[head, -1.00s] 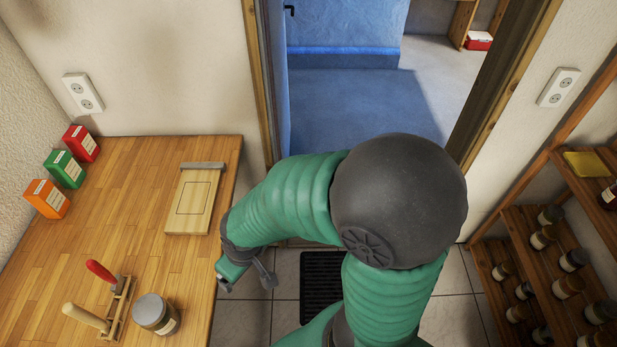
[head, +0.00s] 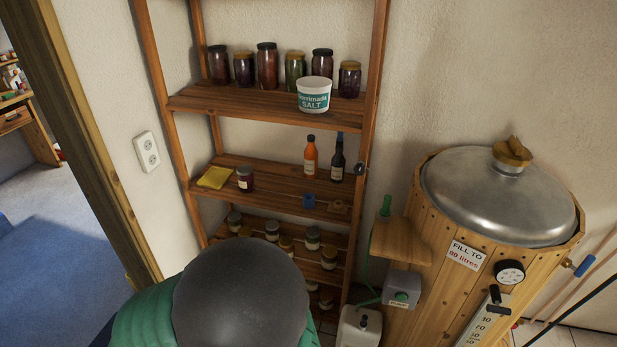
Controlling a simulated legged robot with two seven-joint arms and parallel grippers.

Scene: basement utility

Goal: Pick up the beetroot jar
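A small jar with dark purple-red contents, a dark lid and a pale label (head: 245,179) stands upright on the middle shelf, beside a yellow cloth. Several more jars stand on the top shelf, among them a dark red one (head: 267,66) and a purple one with a gold lid (head: 349,80). I cannot read the labels, so I cannot tell which is the beetroot jar.
The wooden shelf unit (head: 283,118) also holds a salt tub (head: 314,95), a yellow cloth (head: 215,177), an orange bottle (head: 310,157) and a dark bottle (head: 338,160). Small jars fill the lower racks. A wooden vat (head: 430,225) stands to the right; a doorway is left.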

